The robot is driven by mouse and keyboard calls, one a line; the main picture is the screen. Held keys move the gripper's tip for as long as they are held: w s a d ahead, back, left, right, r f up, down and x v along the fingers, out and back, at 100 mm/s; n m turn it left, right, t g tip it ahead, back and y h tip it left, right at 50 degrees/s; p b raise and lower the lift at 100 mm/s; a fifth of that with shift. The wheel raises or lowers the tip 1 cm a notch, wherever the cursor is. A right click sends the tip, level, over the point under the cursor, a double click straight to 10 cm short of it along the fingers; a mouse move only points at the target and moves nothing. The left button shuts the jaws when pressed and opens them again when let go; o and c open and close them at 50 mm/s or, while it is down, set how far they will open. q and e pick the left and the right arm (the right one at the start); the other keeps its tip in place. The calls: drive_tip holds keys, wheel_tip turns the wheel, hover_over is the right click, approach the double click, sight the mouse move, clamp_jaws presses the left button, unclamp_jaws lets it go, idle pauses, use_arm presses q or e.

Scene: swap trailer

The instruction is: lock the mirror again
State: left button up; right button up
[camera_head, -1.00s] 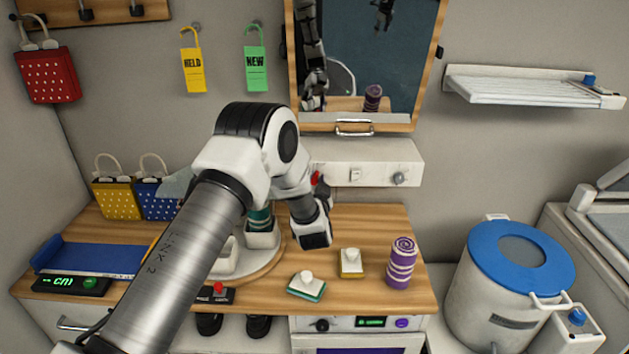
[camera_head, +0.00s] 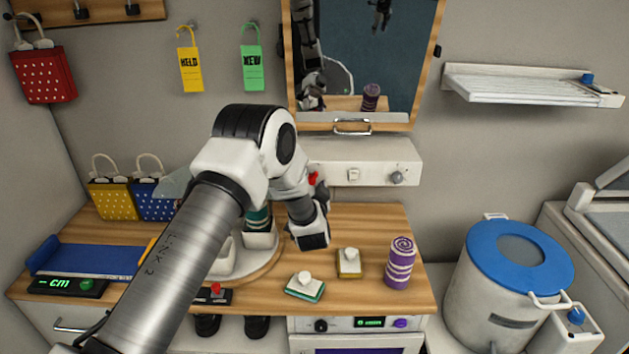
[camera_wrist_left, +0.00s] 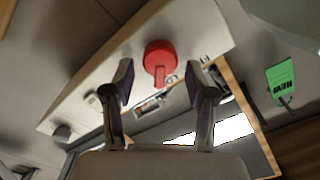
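The wood-framed mirror (camera_head: 360,55) hangs on the back wall in the head view, with a metal handle (camera_head: 352,127) at its lower edge. Below it is a white panel (camera_head: 375,152) carrying a red knob (camera_head: 313,178), partly hidden by my arm. My left gripper (camera_head: 318,192) is just below the knob. In the left wrist view, the open fingers of my left gripper (camera_wrist_left: 160,72) stand on either side of the red knob (camera_wrist_left: 159,58), which appears beyond their tips. I cannot tell whether they touch it. The mirror's wood frame (camera_wrist_left: 240,100) also shows there. My right gripper is not in view.
The wooden counter (camera_head: 350,218) below holds a purple striped roll (camera_head: 400,262), two small knobbed blocks (camera_head: 305,286) and a round board under my arm. Yellow (camera_head: 189,70) and green (camera_head: 252,68) tags hang left of the mirror. A blue-lidded drum (camera_head: 520,258) stands at right.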

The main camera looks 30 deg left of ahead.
use_arm(q)
drive_tip(key=shift+w+a, duration=0.1)
drive_tip(key=shift+a, duration=0.05)
drive_tip(key=v, duration=1.2)
drive_tip(key=shift+a+f, duration=0.1)
